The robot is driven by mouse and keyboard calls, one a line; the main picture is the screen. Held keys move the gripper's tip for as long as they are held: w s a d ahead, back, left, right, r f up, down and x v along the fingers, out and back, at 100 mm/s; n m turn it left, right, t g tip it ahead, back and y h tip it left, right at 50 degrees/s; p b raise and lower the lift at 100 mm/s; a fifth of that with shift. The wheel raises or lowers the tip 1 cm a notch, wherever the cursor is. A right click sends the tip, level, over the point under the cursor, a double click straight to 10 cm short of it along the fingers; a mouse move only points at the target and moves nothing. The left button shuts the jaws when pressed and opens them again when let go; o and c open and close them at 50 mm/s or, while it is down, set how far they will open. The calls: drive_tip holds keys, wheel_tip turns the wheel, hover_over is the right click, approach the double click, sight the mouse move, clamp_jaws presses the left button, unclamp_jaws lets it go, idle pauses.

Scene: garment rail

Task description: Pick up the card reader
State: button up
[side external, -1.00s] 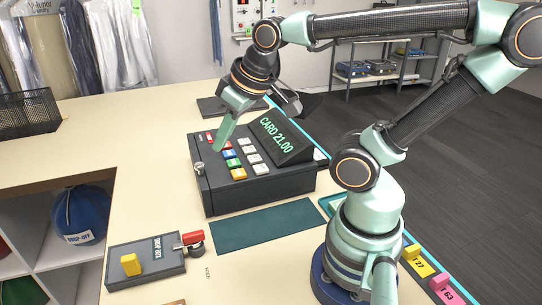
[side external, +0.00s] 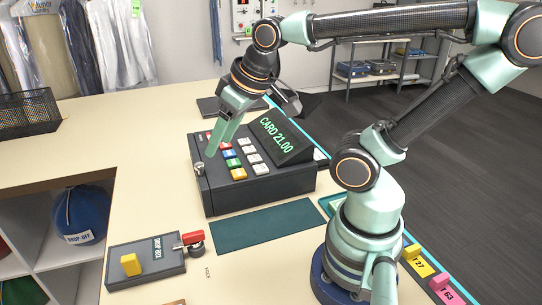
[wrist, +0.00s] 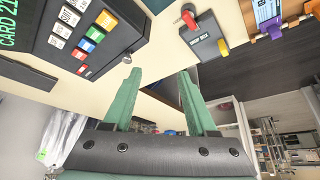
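My gripper (side external: 218,146) points down above the keys of a dark register (side external: 250,190), whose screen (side external: 282,135) reads CARD 21.00. Its two green fingers stand apart with nothing held between them; the wrist view also shows the gripper (wrist: 158,76) open and empty. I cannot clearly make out a card reader. A dark flat item (side external: 209,106) lies on the counter behind the register, partly hidden by my gripper; I cannot tell what it is. In the wrist view the register (wrist: 120,38) is at the upper left.
A drop box (side external: 146,263) with a yellow knob and a red-handled key stands at the front left. A dark green mat (side external: 265,226) lies before the register. A black wire basket (side external: 28,114) is at the back left. Numbered tags (side external: 421,262) line the right edge.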

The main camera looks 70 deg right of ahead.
drive_tip(key=o, duration=0.5)
